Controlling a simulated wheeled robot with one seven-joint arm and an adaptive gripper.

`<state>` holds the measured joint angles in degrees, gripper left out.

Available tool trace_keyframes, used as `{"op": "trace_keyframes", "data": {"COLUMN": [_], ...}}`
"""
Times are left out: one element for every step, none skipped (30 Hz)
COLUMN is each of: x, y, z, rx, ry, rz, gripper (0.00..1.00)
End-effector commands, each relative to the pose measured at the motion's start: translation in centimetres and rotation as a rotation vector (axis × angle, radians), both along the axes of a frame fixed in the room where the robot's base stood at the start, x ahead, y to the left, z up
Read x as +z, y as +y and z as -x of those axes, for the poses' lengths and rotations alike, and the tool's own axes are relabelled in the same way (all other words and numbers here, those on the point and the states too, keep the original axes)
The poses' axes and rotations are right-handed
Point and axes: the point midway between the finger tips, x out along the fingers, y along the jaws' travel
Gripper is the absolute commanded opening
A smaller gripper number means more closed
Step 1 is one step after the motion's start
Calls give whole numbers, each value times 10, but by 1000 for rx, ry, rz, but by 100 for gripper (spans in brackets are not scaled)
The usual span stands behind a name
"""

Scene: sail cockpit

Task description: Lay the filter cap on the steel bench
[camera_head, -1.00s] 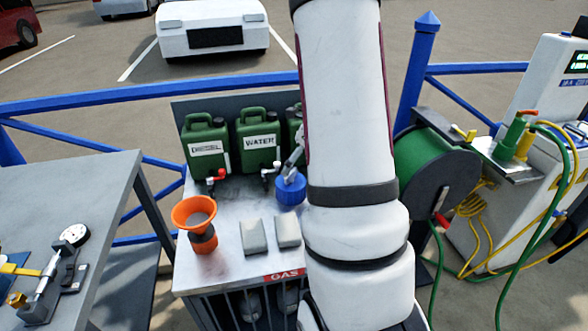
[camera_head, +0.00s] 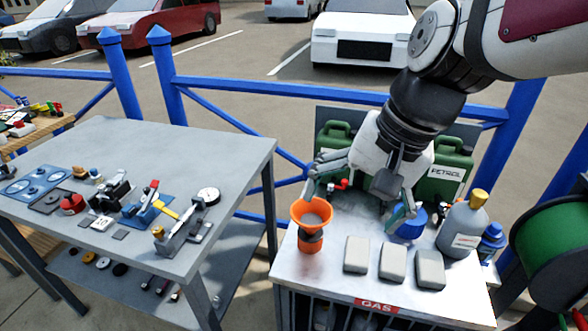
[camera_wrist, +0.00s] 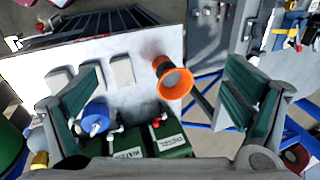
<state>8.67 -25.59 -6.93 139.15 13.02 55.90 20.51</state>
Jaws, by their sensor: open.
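A ribbed blue cap (camera_head: 411,223), which looks like the filter cap, is on the pale metal top of the GAS-labelled bench (camera_head: 335,292), in front of the green cans. It also shows in the wrist view (camera_wrist: 95,116), beside my left-hand finger there. My gripper (camera_head: 356,203) is wide open above this bench, with nothing between its fingers. Its right finger partly covers the cap in the head view; I cannot tell whether they touch. A grey metal workbench (camera_head: 225,150) stands at the left. I cannot tell which bench the task calls steel.
An orange funnel (camera_head: 311,215) stands near my left finger. Grey blocks (camera_head: 393,262) lie along the front. A grey bottle (camera_head: 463,230) stands at right, a green PETROL can (camera_head: 446,180) behind. Tools crowd the workbench's near part; its far right is clear.

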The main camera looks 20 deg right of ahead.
Motion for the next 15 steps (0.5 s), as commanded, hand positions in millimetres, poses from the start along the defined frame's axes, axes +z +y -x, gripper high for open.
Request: {"op": "trace_keyframes", "data": {"x": [3,4,4,4,3,3,3,2,2,2,1,1,1,1,1], "y": [10,13,16,18,19,20,21,21,21,21,20,20,20,20,20], "z": [17,25,37,44,51,58,64,68,72,75,77,79,80,80,80], "rx": [130,207,298,363,420,489,532,569,610,633,652,669,678,684,688], "ry": [-25,-36,-47,-54,-61,-68,-73,-75,-79,-81,-83,-82,-82,-83,-83], "rz": [58,95,141,175,205,242,267,287,312,325,336,347,352,355,357], "gripper": [95,95,95,95,95,95,95,95,95,95,95,95,95,95,95]}}
